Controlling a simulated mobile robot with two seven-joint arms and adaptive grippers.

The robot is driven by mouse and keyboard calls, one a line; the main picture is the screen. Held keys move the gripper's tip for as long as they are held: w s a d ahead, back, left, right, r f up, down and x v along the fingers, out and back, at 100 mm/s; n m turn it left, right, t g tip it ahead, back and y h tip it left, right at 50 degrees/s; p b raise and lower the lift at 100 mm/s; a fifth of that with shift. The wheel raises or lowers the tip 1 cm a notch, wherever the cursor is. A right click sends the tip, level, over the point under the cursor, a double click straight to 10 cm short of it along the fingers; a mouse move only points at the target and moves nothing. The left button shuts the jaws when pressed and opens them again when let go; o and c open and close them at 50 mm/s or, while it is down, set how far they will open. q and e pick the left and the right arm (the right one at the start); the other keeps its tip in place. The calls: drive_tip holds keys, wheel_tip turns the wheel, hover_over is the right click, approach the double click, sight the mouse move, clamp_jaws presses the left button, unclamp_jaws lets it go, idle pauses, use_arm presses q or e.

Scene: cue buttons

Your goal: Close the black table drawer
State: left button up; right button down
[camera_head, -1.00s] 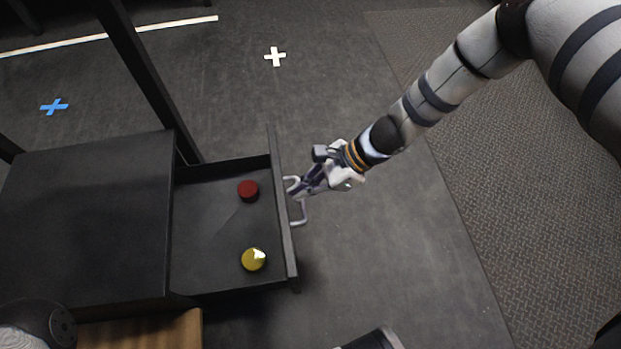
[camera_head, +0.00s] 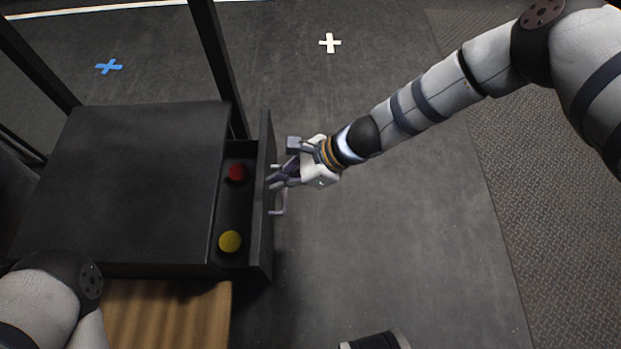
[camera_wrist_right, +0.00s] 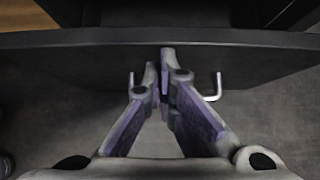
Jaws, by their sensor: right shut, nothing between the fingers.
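The black table drawer (camera_head: 264,205) stands partly open to the right of the black table (camera_head: 135,185). A narrow strip of its inside shows, with a red button (camera_head: 237,172) and a yellow button (camera_head: 230,241) in it. A light handle (camera_head: 282,204) is on the drawer front. My right gripper (camera_head: 274,181) is at the drawer front by the handle, shut and empty. In the right wrist view its fingertips (camera_wrist_right: 160,62) are at the drawer front (camera_wrist_right: 90,65), between the two ends of the handle (camera_wrist_right: 216,92). The left gripper is not in view.
A wooden surface (camera_head: 165,312) lies below the table, near my left arm. Black posts (camera_head: 222,75) rise behind the table. The floor (camera_head: 390,240) right of the drawer is clear. A white cross (camera_head: 330,43) and a blue cross (camera_head: 109,66) mark the floor.

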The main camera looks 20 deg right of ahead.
use_arm(q)
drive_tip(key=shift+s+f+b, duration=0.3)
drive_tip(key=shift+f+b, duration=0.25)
drive_tip(key=shift+b, duration=0.25)
use_arm(e)
drive_tip(key=w+a, duration=0.2)
drive_tip(key=a, duration=0.5)
drive_tip(key=shift+r, duration=0.1)
drive_tip(key=shift+d, duration=0.1)
